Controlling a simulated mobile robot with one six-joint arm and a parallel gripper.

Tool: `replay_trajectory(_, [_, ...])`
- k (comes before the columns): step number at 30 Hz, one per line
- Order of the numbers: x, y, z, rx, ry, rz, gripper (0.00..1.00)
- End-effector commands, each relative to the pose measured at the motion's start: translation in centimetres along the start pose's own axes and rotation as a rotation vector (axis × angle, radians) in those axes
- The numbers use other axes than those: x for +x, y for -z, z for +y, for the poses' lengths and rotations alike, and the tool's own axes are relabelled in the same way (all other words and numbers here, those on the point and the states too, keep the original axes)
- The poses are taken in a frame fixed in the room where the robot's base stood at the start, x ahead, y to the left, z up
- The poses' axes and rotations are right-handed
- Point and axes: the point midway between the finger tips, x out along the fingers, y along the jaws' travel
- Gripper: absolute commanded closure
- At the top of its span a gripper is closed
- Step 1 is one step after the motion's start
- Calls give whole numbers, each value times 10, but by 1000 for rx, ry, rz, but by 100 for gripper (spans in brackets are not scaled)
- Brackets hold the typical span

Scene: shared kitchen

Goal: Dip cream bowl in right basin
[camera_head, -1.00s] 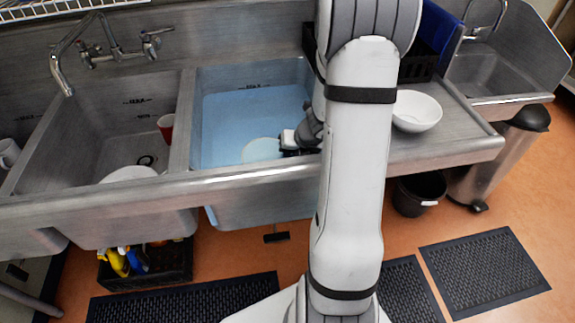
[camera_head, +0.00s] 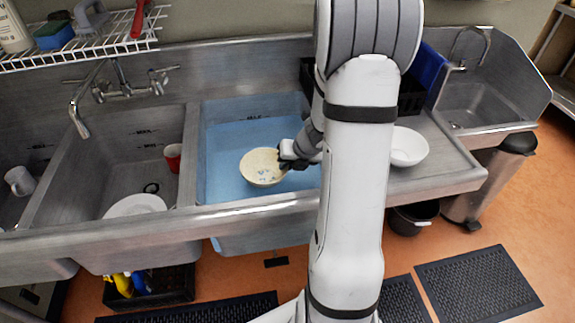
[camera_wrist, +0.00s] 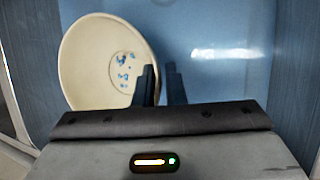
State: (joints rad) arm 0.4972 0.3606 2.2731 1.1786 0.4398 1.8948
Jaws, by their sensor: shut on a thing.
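The cream bowl (camera_head: 262,167) is over the right basin (camera_head: 258,106), which holds blue water. The bowl is tilted with its inside showing, and blue spots mark its bottom. My gripper (camera_head: 284,156) is shut on the bowl's right rim. In the wrist view the cream bowl (camera_wrist: 105,62) lies left of my gripper's fingers (camera_wrist: 160,80), with its rim between them. The bowl seems to be above the water, though its exact height is hard to tell. My arm hides the right end of the basin.
The left basin (camera_head: 85,170) holds a white plate (camera_head: 135,206) and a red cup (camera_head: 173,157). A white bowl (camera_head: 408,146) stands on the right drainboard (camera_head: 440,165). A faucet (camera_head: 78,115) hangs over the left basin. A wire shelf (camera_head: 100,45) is at upper left.

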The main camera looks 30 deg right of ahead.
Motion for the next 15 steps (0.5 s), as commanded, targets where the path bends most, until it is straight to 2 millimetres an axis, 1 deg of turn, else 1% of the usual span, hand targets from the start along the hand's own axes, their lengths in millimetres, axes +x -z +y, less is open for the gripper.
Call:
replay_trajectory(1, [-11,-5,4,-1,-1,-1,100])
replay_trajectory(15, [-59,-25,24,-2,-1,0,100])
